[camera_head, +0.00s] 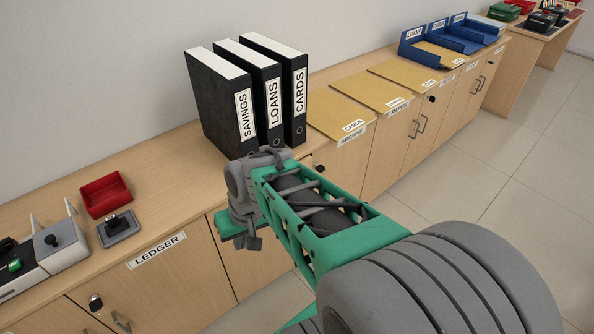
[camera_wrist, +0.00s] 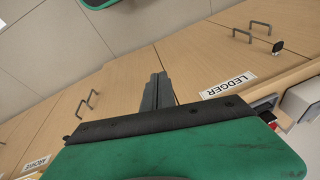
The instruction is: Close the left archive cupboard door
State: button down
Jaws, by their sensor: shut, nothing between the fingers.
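The cupboard labelled ARCHIVE (camera_head: 352,135) is mostly behind my arm in the head view. Its left door (camera_wrist: 122,85) shows in the wrist view as a plain wood panel between the paired handles (camera_wrist: 87,101) and the LEDGER front. It looks about flush with its neighbours, but I cannot tell whether a small gap is left. My gripper (camera_wrist: 157,92) is shut and empty, with its fingers in front of this door near the LEDGER side. I cannot tell whether they touch. In the head view my gripper (camera_head: 253,243) hangs in front of the cupboard fronts, below the counter top.
The LEDGER cupboard (camera_head: 170,285) is on the left. Black binders (camera_head: 262,100) stand on the counter top above my gripper. A red tray (camera_head: 105,194) and a stamp pad (camera_head: 118,229) lie left. Yellow folders (camera_head: 340,112) lie right. Floor (camera_head: 520,190) in front is clear.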

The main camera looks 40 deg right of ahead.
jog(key=w+d+f+m+t+y+b, duration=0.1)
jog(key=w+d+f+m+t, duration=0.2)
jog(key=d, duration=0.4)
jog(key=w+d+f+m+t+y+b, duration=0.1)
jog(key=w+d+f+m, duration=0.3)
jog(key=d, duration=0.3)
jog(key=s+d+m+t+h+b, duration=0.1)
jog(key=s+d+m+t+h, duration=0.25)
jog(key=d, duration=0.65)
jog(key=s+d+m+t, duration=0.35)
jog(key=d+m, duration=0.25)
jog(key=d, duration=0.3)
jog(key=b, duration=0.1)
send_near(305, 164)
jog(key=w+f, duration=0.4)
jog(key=w, duration=0.2)
jog(key=shift+t, duration=0.4)
jog(key=shift+f+h, duration=0.1)
jog(key=shift+h, duration=0.15)
jog(key=w, duration=0.2)
jog(key=shift+w, duration=0.4)
jog(key=shift+w+d+r, duration=0.15)
jog(key=shift+w+r, duration=0.1)
